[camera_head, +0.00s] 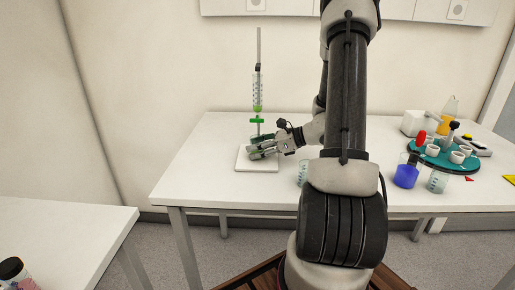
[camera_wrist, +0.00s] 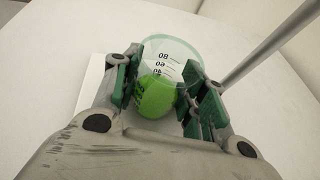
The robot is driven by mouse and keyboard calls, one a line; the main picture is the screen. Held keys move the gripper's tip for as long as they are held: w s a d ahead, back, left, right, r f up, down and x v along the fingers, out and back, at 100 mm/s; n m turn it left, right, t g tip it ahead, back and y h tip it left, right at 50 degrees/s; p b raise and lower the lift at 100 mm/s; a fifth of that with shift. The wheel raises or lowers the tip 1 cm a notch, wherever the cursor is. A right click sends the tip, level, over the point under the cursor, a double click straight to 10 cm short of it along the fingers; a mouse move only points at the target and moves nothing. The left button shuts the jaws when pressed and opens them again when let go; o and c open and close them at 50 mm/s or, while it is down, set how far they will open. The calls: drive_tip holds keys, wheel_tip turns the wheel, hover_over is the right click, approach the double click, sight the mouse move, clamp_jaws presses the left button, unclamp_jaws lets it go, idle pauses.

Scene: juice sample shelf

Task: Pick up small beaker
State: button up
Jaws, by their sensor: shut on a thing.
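In the wrist view a small clear beaker (camera_wrist: 172,50) with dark printed marks stands between the two green-padded fingers. Bright green liquid (camera_wrist: 158,98) shows in its lower part. My gripper (camera_wrist: 165,80) is shut on the beaker, with one finger on each side. In the head view my gripper (camera_head: 255,149) is low over the white base plate of a stand (camera_head: 270,165), under a green-filled tube (camera_head: 257,92) held upright above. The beaker is largely hidden by the fingers there, and I cannot tell if it touches the plate.
The white table (camera_head: 200,170) is clear to the left of the stand. Another beaker (camera_head: 303,173) stands beside my arm. On the right are a blue-filled beaker (camera_head: 406,176), a clear beaker (camera_head: 438,181) and a green round tray (camera_head: 420,158) with cups. The stand's rod (camera_wrist: 270,42) rises close by.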

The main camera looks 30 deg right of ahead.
sight(262, 138)
drive_tip(key=shift+r, duration=0.6)
drive_tip(key=shift+s+d+r, duration=0.2)
drive_tip(key=shift+d+r, duration=0.05)
drive_tip(key=shift+r, duration=0.35)
drive_tip(key=shift+s+d+r, duration=0.2)
drive_tip(key=shift+r, duration=0.4)
drive_tip(key=s+d, duration=1.1)
drive_tip(key=s, duration=0.1)
drive_tip(key=shift+d, duration=0.4)
